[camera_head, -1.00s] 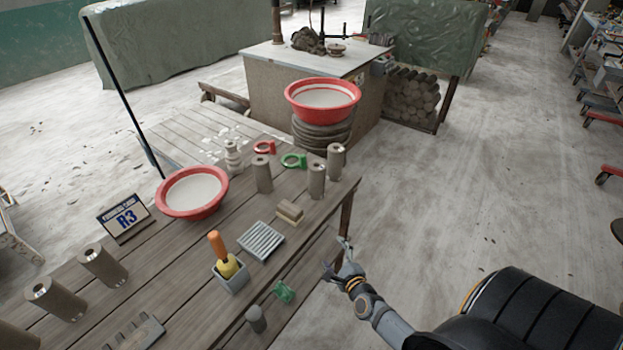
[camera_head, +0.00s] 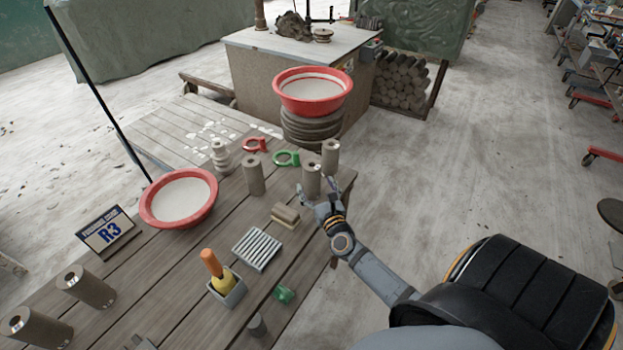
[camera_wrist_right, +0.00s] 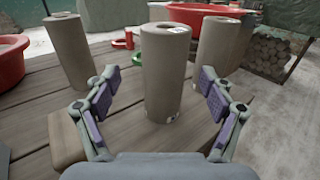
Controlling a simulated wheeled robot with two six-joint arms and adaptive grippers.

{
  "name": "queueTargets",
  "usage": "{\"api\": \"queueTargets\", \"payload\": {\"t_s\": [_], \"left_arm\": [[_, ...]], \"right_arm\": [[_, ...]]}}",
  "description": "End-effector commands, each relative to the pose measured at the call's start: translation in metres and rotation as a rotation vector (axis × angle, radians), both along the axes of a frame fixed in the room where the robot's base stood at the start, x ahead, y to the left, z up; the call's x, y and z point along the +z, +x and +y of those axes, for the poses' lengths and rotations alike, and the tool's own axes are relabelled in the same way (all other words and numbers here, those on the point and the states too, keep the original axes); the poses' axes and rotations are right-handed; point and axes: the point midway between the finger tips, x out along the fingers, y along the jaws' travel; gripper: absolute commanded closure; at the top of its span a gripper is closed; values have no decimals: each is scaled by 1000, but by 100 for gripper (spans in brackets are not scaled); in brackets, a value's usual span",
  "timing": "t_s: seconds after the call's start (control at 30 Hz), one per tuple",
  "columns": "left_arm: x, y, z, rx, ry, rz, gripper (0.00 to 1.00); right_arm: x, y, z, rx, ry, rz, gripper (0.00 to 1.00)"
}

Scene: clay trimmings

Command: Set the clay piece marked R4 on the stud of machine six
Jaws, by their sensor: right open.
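Three upright grey-brown clay cylinders stand at the table's far right: a left one (camera_head: 253,174), a front one (camera_head: 311,180) and a back right one (camera_head: 330,152). I cannot read an R4 mark on any of them. My right gripper (camera_head: 318,196) is open just in front of the front cylinder. In the right wrist view this cylinder (camera_wrist_right: 165,80) stands upright between the spread fingers, with gaps on both sides and a small pale mark on its top. My left gripper is out of view.
Red basins sit on the table (camera_head: 180,202) and on a stack behind it (camera_head: 312,88). Red (camera_head: 254,144) and green (camera_head: 287,158) ring tools lie near the cylinders. A brown block (camera_head: 285,213), a ribbed tray (camera_head: 257,249) and a tool pot (camera_head: 228,290) stand nearer. More cylinders (camera_head: 88,285) are front left.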

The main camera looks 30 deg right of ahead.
Motion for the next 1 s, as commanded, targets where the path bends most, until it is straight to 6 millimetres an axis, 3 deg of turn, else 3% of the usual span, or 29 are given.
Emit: {"api": "queueTargets", "payload": {"t_s": [0.17,0.4,0.73,1.0], "left_arm": [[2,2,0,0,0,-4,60],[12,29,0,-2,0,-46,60],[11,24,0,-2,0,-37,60],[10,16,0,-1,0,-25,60]], "right_arm": [[1,5,-2,0,-1,1,18],[8,41,-17,-1,-1,-1,18],[7,52,-20,0,-2,1,18],[7,52,-20,0,-2,1,53]]}}
